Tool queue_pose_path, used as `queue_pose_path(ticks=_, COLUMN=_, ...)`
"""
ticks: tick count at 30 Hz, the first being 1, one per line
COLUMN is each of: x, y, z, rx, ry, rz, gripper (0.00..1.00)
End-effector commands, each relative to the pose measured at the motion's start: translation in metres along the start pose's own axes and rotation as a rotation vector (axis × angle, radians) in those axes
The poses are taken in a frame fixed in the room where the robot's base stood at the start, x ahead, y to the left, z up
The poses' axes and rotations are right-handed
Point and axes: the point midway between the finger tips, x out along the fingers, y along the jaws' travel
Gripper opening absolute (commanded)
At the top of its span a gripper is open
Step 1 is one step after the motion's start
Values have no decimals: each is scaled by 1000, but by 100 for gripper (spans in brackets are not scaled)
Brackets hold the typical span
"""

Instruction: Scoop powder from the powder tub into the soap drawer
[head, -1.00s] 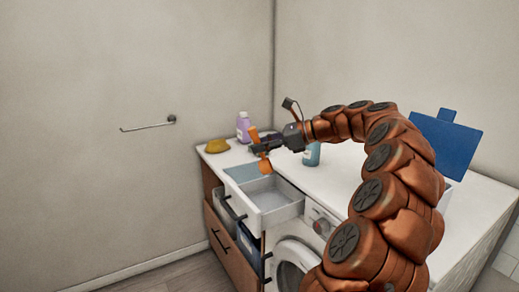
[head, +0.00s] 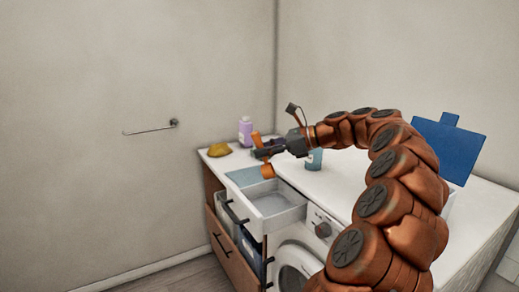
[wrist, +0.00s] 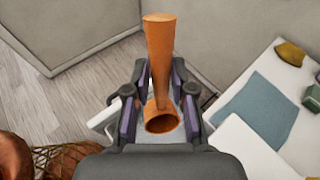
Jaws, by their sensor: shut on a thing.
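My gripper (head: 264,154) is shut on an orange scoop (wrist: 159,55), gripped between its fingers in the wrist view. The scoop's round cup (wrist: 161,118) shows a hollow, shaded inside with no powder that I can make out. In the head view the scoop cup (head: 267,171) hangs below the fingers, above the back of an open white drawer (head: 285,212), which looks like the soap drawer. A white tub with a raised blue lid (head: 447,148) stands at the right of the counter, mostly hidden behind my arm. Its contents are not visible.
The washing machine (head: 297,268) is below the counter. On the counter are a yellow sponge-like item (head: 219,150), a purple bottle (head: 245,131), a teal bottle (head: 314,159) and a blue-grey cloth (wrist: 258,107). A lower drawer stands open at the left.

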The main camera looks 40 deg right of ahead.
Motion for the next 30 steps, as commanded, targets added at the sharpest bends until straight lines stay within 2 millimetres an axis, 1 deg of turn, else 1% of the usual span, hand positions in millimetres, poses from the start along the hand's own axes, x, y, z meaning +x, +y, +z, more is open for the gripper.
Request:
queue_pose_path(ticks=6, x=-2, y=0, z=-7, rx=11, ry=-54, rz=-1, gripper=0)
queue_pose_path(ticks=8, x=-1, y=0, z=-2, rx=4, ry=-24, rz=1, gripper=0)
queue_pose_path(ticks=15, x=4, y=2, z=0, rx=-13, ry=66, rz=5, gripper=0)
queue_pose_path(ticks=30, x=21, y=4, z=9, rx=-73, ry=358, rz=11, gripper=0)
